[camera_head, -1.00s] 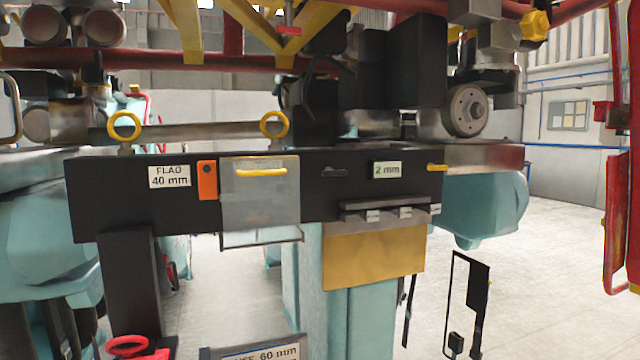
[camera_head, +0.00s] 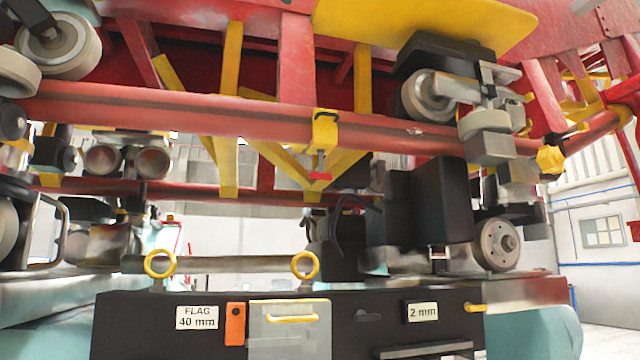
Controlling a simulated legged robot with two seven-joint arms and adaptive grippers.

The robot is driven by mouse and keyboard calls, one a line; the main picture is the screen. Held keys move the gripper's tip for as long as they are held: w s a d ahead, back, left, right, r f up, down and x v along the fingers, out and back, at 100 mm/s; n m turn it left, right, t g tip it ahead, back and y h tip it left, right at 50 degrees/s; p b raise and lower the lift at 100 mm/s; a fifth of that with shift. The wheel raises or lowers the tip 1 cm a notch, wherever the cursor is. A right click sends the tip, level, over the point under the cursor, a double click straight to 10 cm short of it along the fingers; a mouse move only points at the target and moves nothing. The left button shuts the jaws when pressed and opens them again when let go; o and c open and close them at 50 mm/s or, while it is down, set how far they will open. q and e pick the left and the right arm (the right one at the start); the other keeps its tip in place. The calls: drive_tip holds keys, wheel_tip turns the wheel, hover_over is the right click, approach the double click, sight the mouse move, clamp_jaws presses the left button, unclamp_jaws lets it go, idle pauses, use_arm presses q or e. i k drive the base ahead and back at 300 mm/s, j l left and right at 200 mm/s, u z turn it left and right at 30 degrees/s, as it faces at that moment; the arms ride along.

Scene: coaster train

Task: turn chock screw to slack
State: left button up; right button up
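A yellow clamp-like block (camera_head: 325,130) sits on the red rail tube (camera_head: 230,115) at the centre of the head view. A short grey screw shaft hangs below it, with a small red cross handle (camera_head: 320,176) at its lower end. This looks like the chock and its screw. I cannot tell from this view whether the screw is tight or slack. Neither of my grippers shows in the head view.
Below stands a black panel (camera_head: 380,310) with "FLAG 40 mm" and "2 mm" labels, an orange tag (camera_head: 235,323) and two yellow ring bolts (camera_head: 160,264). Wheels (camera_head: 428,95) and dark blocks (camera_head: 445,200) crowd the right of the rail. Yellow braces cross behind the screw.

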sight(319, 175)
drive_tip(key=i+l, duration=0.15)
drive_tip(key=l, duration=0.2)
drive_tip(key=i+l, duration=0.2)
drive_tip(key=l, duration=0.2)
drive_tip(key=i+l, duration=0.15)
drive_tip(key=l, duration=0.2)
drive_tip(key=i+l, duration=0.15)
drive_tip(key=l, duration=0.25)
